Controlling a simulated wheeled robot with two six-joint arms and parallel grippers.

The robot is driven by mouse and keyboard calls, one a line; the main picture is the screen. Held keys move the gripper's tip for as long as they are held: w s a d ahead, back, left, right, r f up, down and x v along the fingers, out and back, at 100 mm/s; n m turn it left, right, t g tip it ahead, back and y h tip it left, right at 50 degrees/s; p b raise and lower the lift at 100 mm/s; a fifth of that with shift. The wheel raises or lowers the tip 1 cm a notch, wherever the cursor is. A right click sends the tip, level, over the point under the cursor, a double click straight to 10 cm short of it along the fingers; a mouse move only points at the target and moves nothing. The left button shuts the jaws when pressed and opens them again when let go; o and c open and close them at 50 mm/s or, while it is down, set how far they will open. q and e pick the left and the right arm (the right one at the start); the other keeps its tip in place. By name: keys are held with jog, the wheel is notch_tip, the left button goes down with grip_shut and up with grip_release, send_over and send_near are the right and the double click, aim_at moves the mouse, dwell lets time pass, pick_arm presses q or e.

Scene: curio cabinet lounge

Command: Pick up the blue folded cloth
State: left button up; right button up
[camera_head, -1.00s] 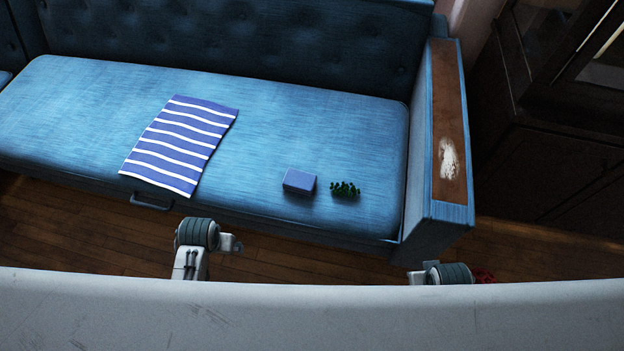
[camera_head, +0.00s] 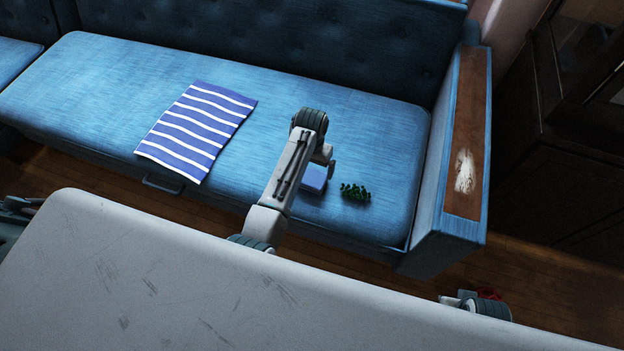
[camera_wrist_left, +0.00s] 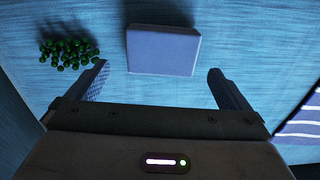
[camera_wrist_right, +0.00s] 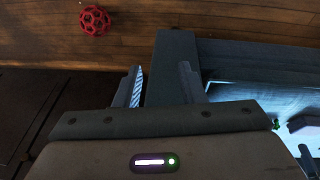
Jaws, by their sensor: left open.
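The blue folded cloth (camera_head: 313,180) is a small, thick block on the blue seat cushion, partly hidden in the head view by my left arm. In the left wrist view the cloth (camera_wrist_left: 163,50) lies ahead of the fingertips, roughly centred between them. My left gripper (camera_wrist_left: 156,72) is open and empty; in the head view its end (camera_head: 328,165) is over or beside the cloth. My right gripper (camera_wrist_right: 161,70) shows open and empty in the right wrist view, low near the sofa's right end, far from the cloth.
A green beaded cluster (camera_head: 355,192) lies just right of the cloth. A striped towel (camera_head: 198,130) is spread to the left. The sofa's armrest (camera_head: 467,140) bounds the seat on the right. A red openwork ball (camera_wrist_right: 95,20) lies on the wooden floor.

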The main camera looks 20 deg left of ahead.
aim_at(311, 177)
pick_arm(q)
jog(key=shift+f, duration=0.7)
jog(key=f, duration=0.2)
jog(key=f+b, duration=0.1)
jog(key=f, duration=0.1)
jog(key=shift+a+f, duration=0.2)
jog(key=shift+f, duration=0.1)
pick_arm(e)
jog(key=r, duration=0.3)
jog(key=shift+a+r, duration=0.2)
jog(key=shift+r, duration=0.15)
pick_arm(q)
jog(key=c, duration=0.7)
jog(key=shift+r, duration=0.1)
